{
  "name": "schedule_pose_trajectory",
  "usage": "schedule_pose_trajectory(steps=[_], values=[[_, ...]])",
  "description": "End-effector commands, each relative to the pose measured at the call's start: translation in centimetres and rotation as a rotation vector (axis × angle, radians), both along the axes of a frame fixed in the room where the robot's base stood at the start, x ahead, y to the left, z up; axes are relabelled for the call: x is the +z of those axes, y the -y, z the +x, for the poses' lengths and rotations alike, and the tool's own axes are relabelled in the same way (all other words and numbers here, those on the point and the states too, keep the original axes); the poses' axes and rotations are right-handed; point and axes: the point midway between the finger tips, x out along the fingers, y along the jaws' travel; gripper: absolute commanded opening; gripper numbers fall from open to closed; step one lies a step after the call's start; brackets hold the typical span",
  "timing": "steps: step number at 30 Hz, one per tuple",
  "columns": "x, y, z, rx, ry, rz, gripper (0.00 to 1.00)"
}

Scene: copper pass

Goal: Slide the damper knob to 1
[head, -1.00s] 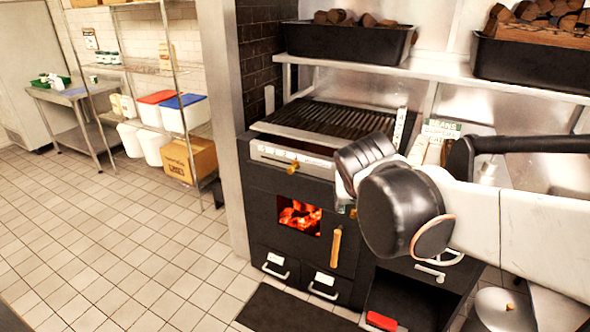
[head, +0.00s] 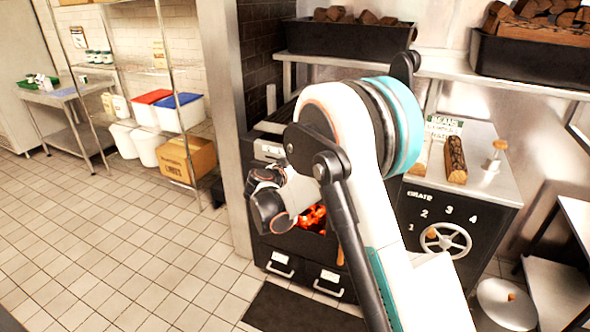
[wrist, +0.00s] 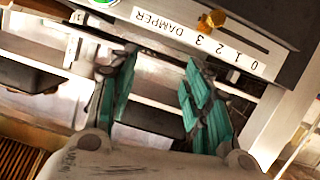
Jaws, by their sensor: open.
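The damper knob (wrist: 212,20), a small brass piece, sits in the slot of the damper panel (wrist: 172,25) in the wrist view. The label reads DAMPER with 3, 2, 1 and 0, appearing upside down, and the knob is near the 3. My gripper (wrist: 161,57) is open, with teal-padded fingers apart and nothing between them. In the picture its fingertips are below and left of the knob, not around it. In the head view my arm covers the knob, and the fingers cannot be made out.
The fire opening (head: 312,217) glows behind my wrist in the head view. A grate wheel (head: 445,240) is on the cabinet at right. A shelf with black wood bins (head: 345,40) hangs above. The tiled floor (head: 120,240) at left is clear.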

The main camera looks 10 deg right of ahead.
Motion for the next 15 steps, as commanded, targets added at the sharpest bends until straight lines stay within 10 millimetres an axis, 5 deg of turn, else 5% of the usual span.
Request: schedule_pose_trajectory(steps=[6,15], values=[[-5.6,-3.1,3.2,0.000,0.150,-0.035,0.45],[-10.8,-5.8,4.2,0.018,0.297,-0.058,0.45]])
